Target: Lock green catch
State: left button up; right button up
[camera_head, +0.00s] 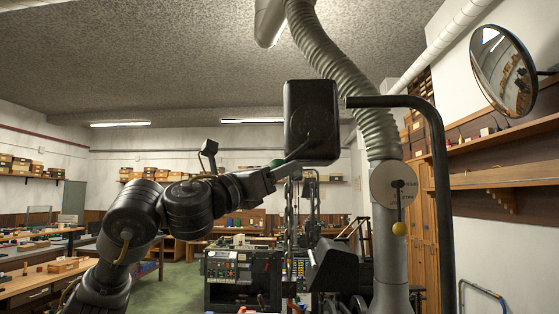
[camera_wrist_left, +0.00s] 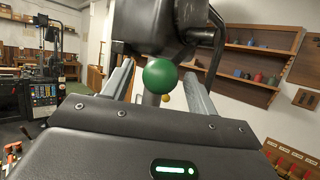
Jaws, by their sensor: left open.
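The green catch shows as a green ball knob (camera_wrist_left: 160,76) in the left wrist view, just below a dark block (camera_wrist_left: 148,25). In the head view only a small bit of green (camera_head: 277,162) shows behind my left gripper (camera_head: 288,170). The gripper is raised at the lower left of a black box (camera_head: 311,122). In the left wrist view its two grey fingers (camera_wrist_left: 160,84) stand apart, one on each side of the green ball. I cannot tell whether they touch it. My right gripper is in neither view.
A black bent pipe (camera_head: 437,150) rises right of the black box. A ribbed grey hose (camera_head: 345,75) comes down to a round plate with a yellow ball (camera_head: 399,229). Chains and a dark machine (camera_head: 240,278) stand below. Wooden benches (camera_head: 40,280) line the left.

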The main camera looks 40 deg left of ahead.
pick_arm(q)
jog(key=shift+w+r, duration=0.25)
jog(key=shift+w, duration=0.3)
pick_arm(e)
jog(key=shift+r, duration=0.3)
